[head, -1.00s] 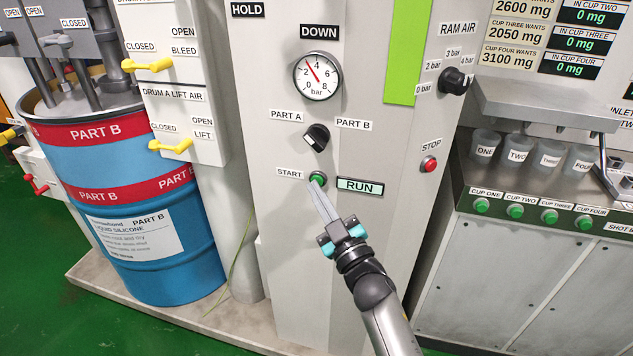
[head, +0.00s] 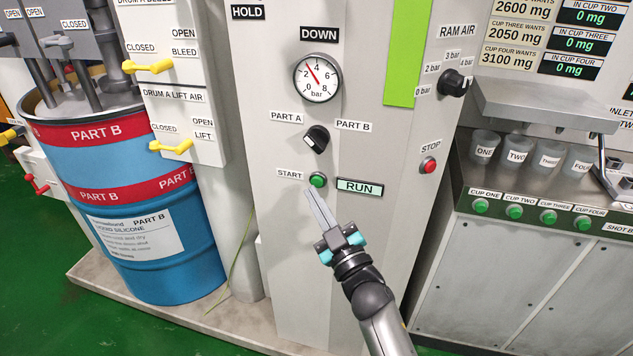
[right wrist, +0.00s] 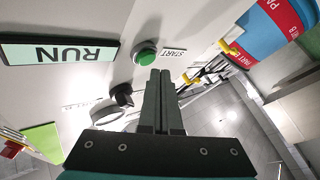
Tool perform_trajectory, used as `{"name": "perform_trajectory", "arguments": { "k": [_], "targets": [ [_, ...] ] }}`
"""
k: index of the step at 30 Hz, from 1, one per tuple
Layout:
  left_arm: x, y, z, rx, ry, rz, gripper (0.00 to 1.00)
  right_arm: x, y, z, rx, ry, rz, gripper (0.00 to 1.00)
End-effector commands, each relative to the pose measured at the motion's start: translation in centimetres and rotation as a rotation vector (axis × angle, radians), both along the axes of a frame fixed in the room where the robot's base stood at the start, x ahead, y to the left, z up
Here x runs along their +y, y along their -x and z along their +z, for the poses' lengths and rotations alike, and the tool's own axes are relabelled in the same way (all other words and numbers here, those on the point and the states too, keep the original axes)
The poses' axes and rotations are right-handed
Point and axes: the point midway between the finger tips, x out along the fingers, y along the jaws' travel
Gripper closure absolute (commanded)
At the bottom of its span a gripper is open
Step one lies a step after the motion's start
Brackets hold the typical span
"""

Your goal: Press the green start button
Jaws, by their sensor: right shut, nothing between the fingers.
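The green start button (head: 318,180) sits on the grey panel, right of the START label (head: 290,174). It shows whole in the head view and also in the right wrist view (right wrist: 145,56). My right gripper (head: 309,193) is shut and empty. Its fingertips are just below and left of the button in the head view, with a small gap to it in the picture. In the right wrist view the fingertips (right wrist: 160,72) lie close beside the button. The display (head: 360,187) right of the button reads RUN. My left gripper is not in view.
A Part A/Part B selector knob (head: 316,139) and a pressure gauge (head: 318,78) sit above the button. A red STOP button (head: 428,166) is to the right. A blue Part B drum (head: 150,255) stands left. Cup buttons (head: 514,212) line the right bench.

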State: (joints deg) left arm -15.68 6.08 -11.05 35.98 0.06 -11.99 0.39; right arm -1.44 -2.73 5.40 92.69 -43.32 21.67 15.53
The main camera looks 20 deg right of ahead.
Motion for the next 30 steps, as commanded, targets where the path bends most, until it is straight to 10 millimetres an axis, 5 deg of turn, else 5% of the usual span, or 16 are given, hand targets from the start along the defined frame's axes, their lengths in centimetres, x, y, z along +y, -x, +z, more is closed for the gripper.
{"name": "perform_trajectory", "arguments": {
  "k": [18,30],
  "targets": [
    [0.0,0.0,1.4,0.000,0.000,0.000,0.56,2.6,3.8,0.0,0.001,-0.002,0.001,1.00],
    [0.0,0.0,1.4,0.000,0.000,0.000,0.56,2.8,4.2,0.0,0.001,-0.001,0.001,1.00]
  ]
}}
